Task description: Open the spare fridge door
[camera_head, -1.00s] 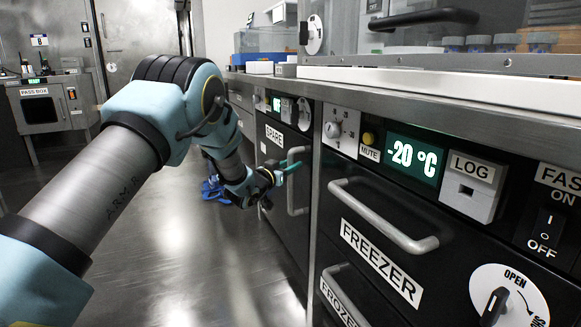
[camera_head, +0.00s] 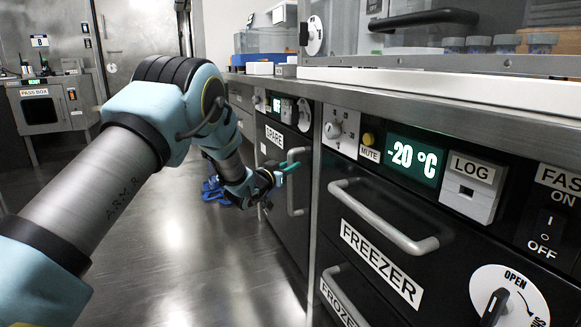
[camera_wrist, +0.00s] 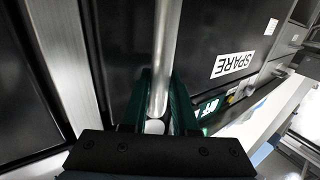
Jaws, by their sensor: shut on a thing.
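The spare fridge door (camera_head: 274,190) is a dark panel with a SPARE label, below the bench and left of the freezer. It looks closed in the head view. Its vertical metal handle (camera_head: 291,182) is on the door's right side. My gripper (camera_head: 291,167) reaches the upper part of this handle. In the wrist view, the green fingers of my gripper (camera_wrist: 159,100) are on both sides of the handle bar (camera_wrist: 165,50), shut on it. The SPARE label (camera_wrist: 233,64) shows right of the bar there. The finger contact itself is partly hidden.
The freezer drawer (camera_head: 390,225) with its own handle (camera_head: 385,215) is close on the right. The steel worktop (camera_head: 400,100) overhangs the fronts. A blue object (camera_head: 212,188) lies on the floor behind my arm. The floor (camera_head: 190,270) left of the cabinets is otherwise clear.

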